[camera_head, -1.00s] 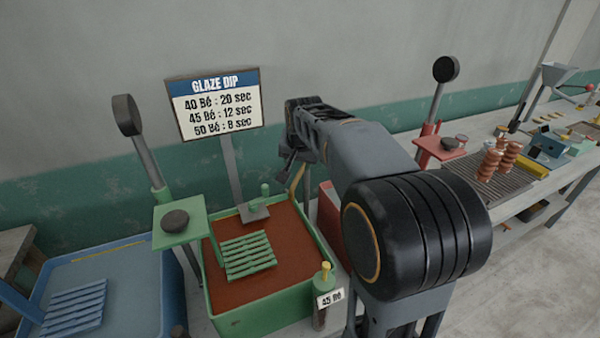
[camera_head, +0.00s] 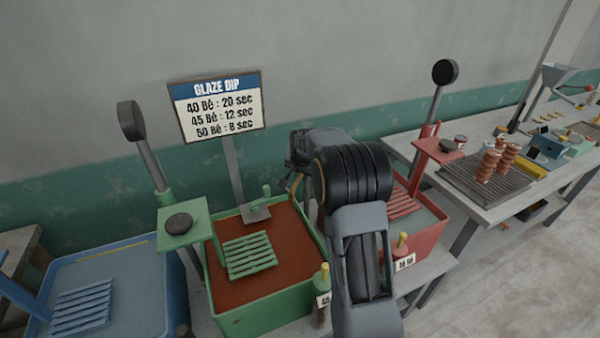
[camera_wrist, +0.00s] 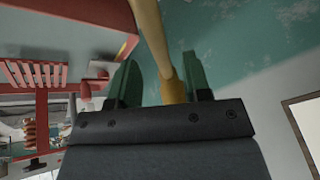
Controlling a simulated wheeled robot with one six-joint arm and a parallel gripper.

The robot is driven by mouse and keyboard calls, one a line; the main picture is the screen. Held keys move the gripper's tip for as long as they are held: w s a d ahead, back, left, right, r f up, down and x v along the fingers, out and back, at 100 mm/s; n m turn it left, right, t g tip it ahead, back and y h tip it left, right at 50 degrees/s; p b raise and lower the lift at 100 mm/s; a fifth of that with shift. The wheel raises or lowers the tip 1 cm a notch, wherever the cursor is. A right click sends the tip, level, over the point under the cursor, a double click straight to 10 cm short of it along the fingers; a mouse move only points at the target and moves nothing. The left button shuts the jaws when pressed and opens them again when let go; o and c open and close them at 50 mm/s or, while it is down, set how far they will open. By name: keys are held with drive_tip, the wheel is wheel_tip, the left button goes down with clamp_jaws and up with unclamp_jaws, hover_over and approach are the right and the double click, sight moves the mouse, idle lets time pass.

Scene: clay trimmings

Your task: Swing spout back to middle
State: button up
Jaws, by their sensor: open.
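The spout, a yellow-ochre pipe (camera_wrist: 152,35), runs down between the two green fingers of my gripper (camera_wrist: 158,80) in the wrist view. The jaws are open, with a gap beside the pipe, and I cannot tell whether either finger touches it. In the head view a short curved part of the spout (camera_head: 296,183) shows at the right back of the green tub (camera_head: 262,312). My arm hides the rest of the spout and most of the gripper there.
The green tub holds brown glaze and a slatted green rack (camera_head: 250,256). A red tub (camera_head: 425,240) stands to its right, a blue tub (camera_head: 150,290) to its left. The Glaze Dip sign (camera_head: 217,106) rises behind. A bench (camera_head: 465,205) with clay pieces is at right.

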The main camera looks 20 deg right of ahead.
drive_tip(key=shift+x, duration=1.1)
clamp_jaws()
